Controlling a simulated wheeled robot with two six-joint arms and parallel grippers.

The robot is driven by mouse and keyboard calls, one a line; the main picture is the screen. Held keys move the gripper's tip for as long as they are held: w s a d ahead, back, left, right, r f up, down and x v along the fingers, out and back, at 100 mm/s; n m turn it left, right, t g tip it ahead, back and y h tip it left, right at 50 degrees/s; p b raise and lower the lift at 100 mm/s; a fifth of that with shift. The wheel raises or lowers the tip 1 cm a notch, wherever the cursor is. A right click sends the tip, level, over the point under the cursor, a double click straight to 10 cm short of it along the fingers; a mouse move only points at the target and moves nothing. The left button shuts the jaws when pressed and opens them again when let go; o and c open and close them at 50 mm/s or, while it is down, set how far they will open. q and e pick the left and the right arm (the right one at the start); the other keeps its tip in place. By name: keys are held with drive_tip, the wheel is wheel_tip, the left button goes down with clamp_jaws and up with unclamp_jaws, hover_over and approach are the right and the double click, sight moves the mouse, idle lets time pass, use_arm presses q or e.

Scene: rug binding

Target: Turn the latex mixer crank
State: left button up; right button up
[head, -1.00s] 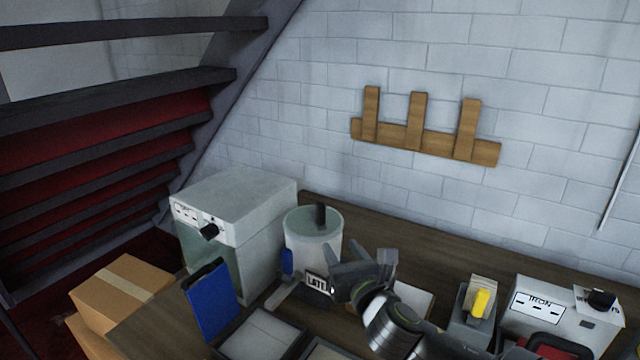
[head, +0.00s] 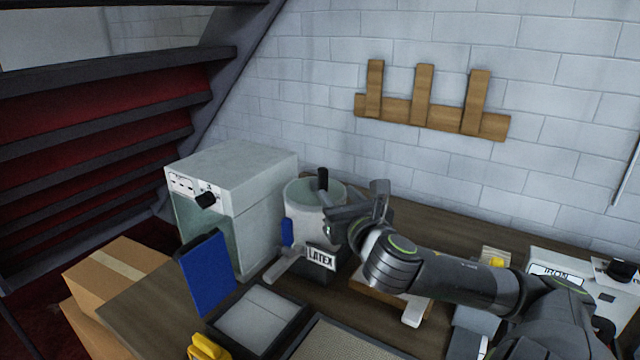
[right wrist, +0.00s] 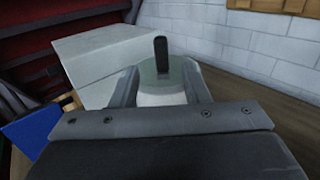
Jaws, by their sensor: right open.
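The latex mixer (head: 302,218) is a pale round tub with a LATEX label (head: 321,257) on its dark base. Its black crank handle (head: 323,179) stands upright from the greenish top; the handle also shows in the right wrist view (right wrist: 161,55). My right gripper (head: 350,208) is open and empty, at the right side of the tub and below the handle's top. In the right wrist view its fingers (right wrist: 162,85) spread to either side of the tub, with the handle between and beyond them. I cannot tell whether a finger touches the tub. My left gripper is not in view.
A grey cabinet (head: 235,165) with a black knob stands close left of the mixer. A blue panel (head: 207,283), a grey tray (head: 258,318) and a box labelled IRON (head: 570,268) are on the bench. A wooden rack (head: 430,114) hangs on the wall.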

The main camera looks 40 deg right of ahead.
sight(324, 176)
use_arm(q)
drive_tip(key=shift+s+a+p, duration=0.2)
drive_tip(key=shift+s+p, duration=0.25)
drive_tip(key=shift+p, duration=0.05)
use_arm(e)
drive_tip(key=x, duration=1.2)
drive_tip(key=shift+w+d, duration=0.1)
drive_tip(key=shift+d, duration=0.05)
clamp_jaws()
